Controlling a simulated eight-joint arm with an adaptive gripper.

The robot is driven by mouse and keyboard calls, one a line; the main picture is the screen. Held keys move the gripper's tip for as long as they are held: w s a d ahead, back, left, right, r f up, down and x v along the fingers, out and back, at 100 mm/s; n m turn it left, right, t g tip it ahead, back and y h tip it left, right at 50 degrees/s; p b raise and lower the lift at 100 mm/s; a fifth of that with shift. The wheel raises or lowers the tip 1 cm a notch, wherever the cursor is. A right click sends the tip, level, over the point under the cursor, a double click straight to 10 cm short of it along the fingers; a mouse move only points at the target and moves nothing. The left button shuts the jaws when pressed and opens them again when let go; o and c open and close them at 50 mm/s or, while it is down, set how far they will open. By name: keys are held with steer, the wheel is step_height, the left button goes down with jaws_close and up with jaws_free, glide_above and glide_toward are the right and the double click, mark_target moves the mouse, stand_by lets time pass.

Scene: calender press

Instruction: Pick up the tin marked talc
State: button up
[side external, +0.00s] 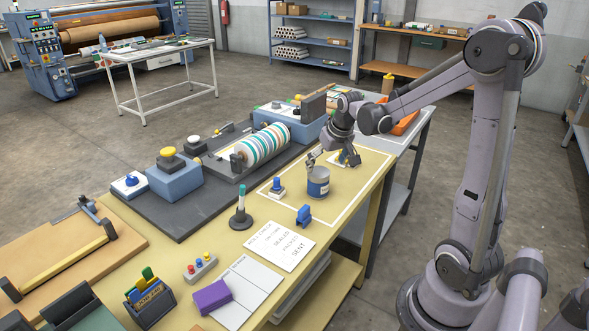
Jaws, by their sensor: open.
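A grey-blue tin (318,188) with a dark label band stands upright on the yellow bench top (345,200), inside a white outlined area. Its lettering is too small to read. My gripper (330,161) is open just above and behind the tin, with one finger by the tin's upper left rim and the other to the right. Nothing shows between the fingers. I cannot tell whether a finger touches the rim.
A blue-knobbed stamp (277,190) stands close left of the tin. A blue clip-like object (304,215) is in front. The striped roller (262,144) and blue block with yellow button (174,178) lie behind left.

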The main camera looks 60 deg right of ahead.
mark_target(319, 182)
steer(key=shift+x, duration=4.85)
steer(key=shift+a, duration=0.15)
steer(key=c, duration=1.4)
